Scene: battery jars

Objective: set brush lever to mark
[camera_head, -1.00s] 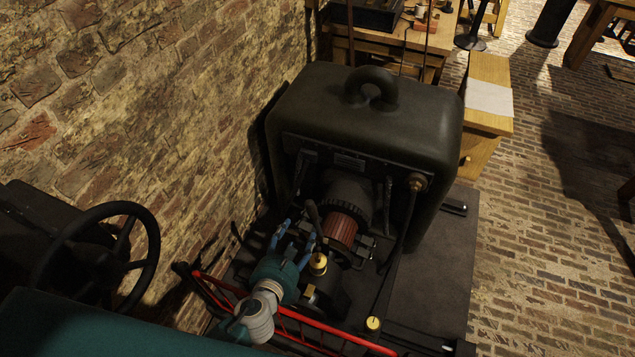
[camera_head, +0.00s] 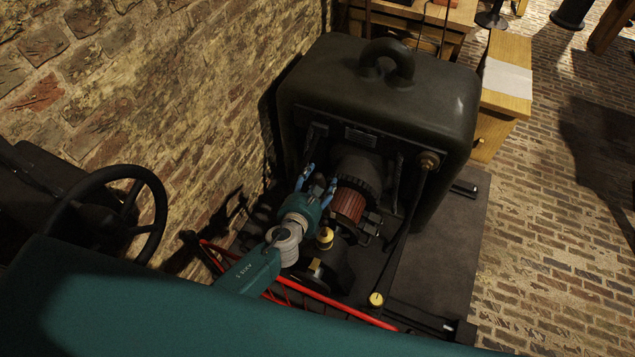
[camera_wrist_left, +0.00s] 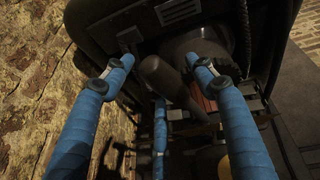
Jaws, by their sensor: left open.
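The brush lever is a dark handle with a rounded end (camera_wrist_left: 163,78), beside the dynamo's reddish-brown ribbed drum (camera_head: 347,205). In the head view the handle is small and dark between the fingers. The drum also shows behind the right finger in the wrist view (camera_wrist_left: 208,103). I cannot make out a mark. My right gripper is not in view.
The machine's dark housing (camera_head: 385,100) with a top ring rises just behind the lever. A brass-capped cup (camera_head: 325,238) stands close to my left wrist. A red rail (camera_head: 300,290) runs in front. A brick wall (camera_head: 200,110) stands to the left.

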